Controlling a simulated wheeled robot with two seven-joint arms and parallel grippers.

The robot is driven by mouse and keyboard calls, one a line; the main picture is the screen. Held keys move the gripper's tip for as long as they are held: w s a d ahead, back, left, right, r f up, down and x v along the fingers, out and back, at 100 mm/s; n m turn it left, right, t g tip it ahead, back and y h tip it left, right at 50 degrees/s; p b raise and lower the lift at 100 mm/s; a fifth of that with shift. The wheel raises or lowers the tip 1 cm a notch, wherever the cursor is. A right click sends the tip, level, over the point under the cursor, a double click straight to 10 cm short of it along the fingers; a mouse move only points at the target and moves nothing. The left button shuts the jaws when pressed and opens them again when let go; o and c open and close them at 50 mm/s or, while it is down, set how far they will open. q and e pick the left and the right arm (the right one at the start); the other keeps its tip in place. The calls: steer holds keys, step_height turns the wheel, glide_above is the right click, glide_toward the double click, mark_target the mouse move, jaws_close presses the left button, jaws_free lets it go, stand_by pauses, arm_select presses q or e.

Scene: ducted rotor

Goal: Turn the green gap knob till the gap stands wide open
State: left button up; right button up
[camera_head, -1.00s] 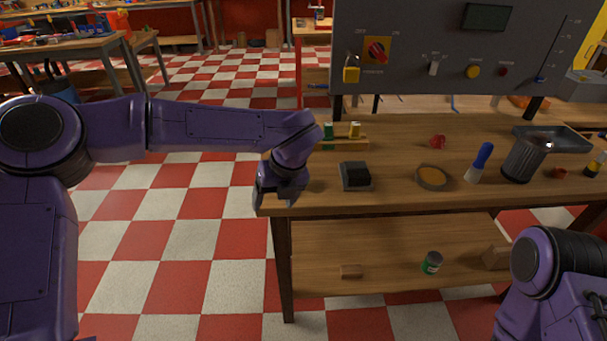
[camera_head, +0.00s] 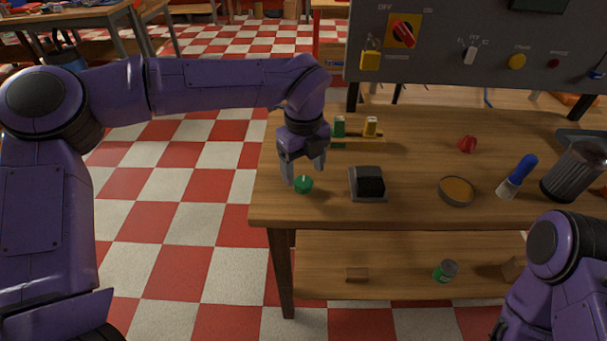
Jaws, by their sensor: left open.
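The green knob (camera_head: 303,184) sits on the left front part of the wooden workbench (camera_head: 400,209). A pale mark shows on its top. My left gripper (camera_head: 303,178) is open and points down just above and behind the knob, its fingers apart. I cannot tell whether a finger touches the knob. A black block on a grey base (camera_head: 368,184) stands to the right of the knob. I cannot make out the gap itself. My right arm shows at the lower right, but its gripper is out of view.
A rack with green and yellow pieces (camera_head: 357,139) stands behind the gripper. A round dish (camera_head: 456,191), a blue-handled brush (camera_head: 517,176), a dark ribbed cup (camera_head: 574,171) and a red piece (camera_head: 467,144) lie to the right. A grey control panel (camera_head: 440,50) rises at the back.

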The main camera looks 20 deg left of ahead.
mark_target(304, 182)
arm_select(q)
step_height(304, 182, down, 3)
steer(key=shift+w+r, duration=0.1)
steer(key=shift+w, duration=0.05)
steer(key=shift+f, duration=0.35)
steer(key=c, duration=1.1)
steer(key=shift+o, duration=0.2)
